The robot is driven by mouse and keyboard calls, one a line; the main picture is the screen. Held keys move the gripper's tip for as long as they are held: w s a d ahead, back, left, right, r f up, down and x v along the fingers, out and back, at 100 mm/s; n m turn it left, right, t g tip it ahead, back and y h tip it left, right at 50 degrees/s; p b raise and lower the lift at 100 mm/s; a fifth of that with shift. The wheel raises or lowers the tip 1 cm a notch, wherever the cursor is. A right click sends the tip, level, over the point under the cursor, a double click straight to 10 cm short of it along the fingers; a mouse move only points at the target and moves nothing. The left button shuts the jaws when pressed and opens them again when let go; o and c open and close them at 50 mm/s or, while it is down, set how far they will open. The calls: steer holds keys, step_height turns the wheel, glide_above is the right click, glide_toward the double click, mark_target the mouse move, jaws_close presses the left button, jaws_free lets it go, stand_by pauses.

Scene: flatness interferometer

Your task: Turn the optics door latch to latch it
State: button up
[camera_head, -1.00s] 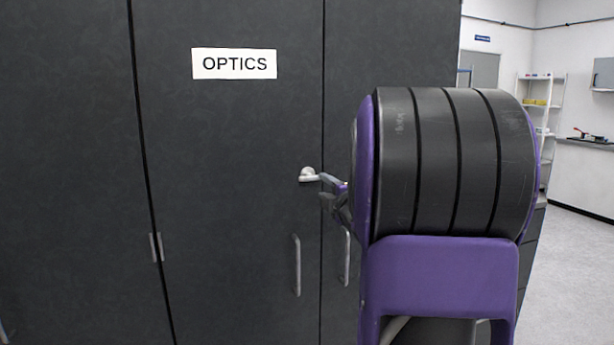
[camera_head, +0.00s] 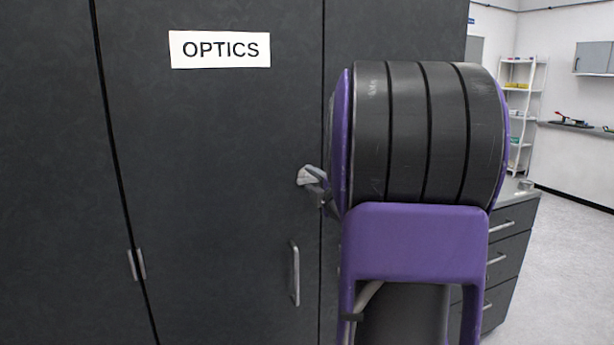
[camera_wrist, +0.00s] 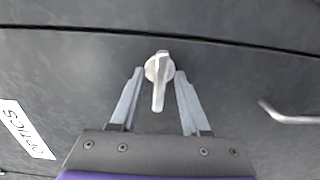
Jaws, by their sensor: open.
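The optics door latch (camera_wrist: 159,72) is a pale metal knob with a round base and a long lever. In the wrist view it stands between the two fingers of my gripper (camera_wrist: 158,85), which are open with a gap on each side of the lever. The lever points toward my palm. In the head view the latch (camera_head: 305,176) sits near the right edge of the dark optics door (camera_head: 220,200), and my gripper (camera_head: 320,187) is at it, partly hidden by my own arm.
A white OPTICS sign (camera_head: 220,49) is on the door above. A vertical door handle (camera_head: 294,273) is below the latch, and it shows at the right in the wrist view (camera_wrist: 288,116). A drawer cabinet (camera_head: 512,245) stands to the right, with open floor beyond.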

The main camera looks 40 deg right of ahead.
steer(key=shift+c, duration=0.3)
jaws_close()
steer(key=shift+m, duration=0.4)
steer(key=m, duration=0.7)
steer(key=shift+r, duration=0.1)
steer(key=m+p, duration=0.1)
steer(key=m, duration=0.4)
steer(key=shift+m+p, duration=0.85)
steer(key=shift+m, duration=1.35)
